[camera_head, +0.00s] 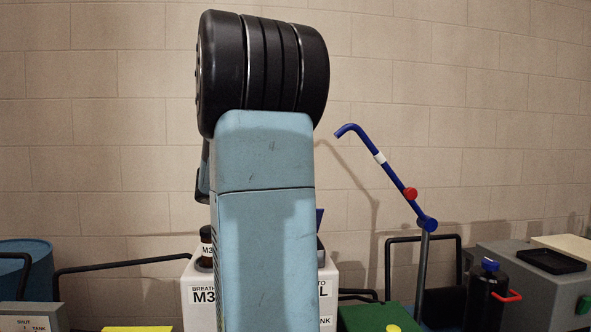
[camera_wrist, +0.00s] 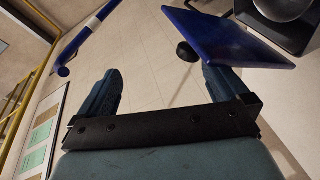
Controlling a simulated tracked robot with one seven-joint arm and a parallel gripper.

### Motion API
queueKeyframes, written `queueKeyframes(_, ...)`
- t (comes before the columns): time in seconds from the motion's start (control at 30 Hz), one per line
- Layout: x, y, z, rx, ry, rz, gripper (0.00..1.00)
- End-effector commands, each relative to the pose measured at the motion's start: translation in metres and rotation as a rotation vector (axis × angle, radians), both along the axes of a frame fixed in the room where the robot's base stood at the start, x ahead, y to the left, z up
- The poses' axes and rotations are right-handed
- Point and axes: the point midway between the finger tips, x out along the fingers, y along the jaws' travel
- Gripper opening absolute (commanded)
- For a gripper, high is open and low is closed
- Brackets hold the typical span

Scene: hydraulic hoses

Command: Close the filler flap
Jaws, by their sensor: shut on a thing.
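The filler flap (camera_wrist: 225,38) is a dark blue plate at the upper right of the wrist view. It stands tilted open beside a dark round filler opening (camera_wrist: 283,8). A black knob (camera_wrist: 187,52) shows at the flap's left corner. My gripper (camera_wrist: 163,70) has its fingers well apart, with the right fingertip against or just under the flap and the knob between them. The exact contact is hidden. In the head view, a sliver of the blue flap (camera_head: 319,215) shows beside my arm above the white tank (camera_head: 327,285); my gripper is hidden there.
A blue bent pipe with a red knob (camera_head: 410,193) rises on the right. A dark bottle (camera_head: 488,290) and a grey box (camera_head: 530,285) with a black tray stand at far right. A blue drum (camera_head: 25,265) is at far left. A brick wall is behind.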

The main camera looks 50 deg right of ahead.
Motion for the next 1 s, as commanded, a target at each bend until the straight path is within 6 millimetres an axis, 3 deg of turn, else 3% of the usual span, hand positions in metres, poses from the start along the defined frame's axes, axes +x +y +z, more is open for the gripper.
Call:
queueKeyframes(0.03,-0.046,0.03,0.069,-0.161,0.047,-0.27,0.67)
queueKeyframes(0.07,-0.049,0.032,0.071,-0.161,0.048,-0.271,0.56)
queueKeyframes(0.3,-0.05,0.045,0.073,-0.161,0.069,-0.277,0.56)
queueKeyframes(0.5,-0.065,0.049,0.078,-0.16,0.066,-0.284,0.56)
queueKeyframes(0.83,-0.061,0.051,0.077,-0.16,0.07,-0.282,0.55)
queueKeyframes(1.0,-0.063,0.047,0.078,-0.112,0.071,-0.325,0.38)
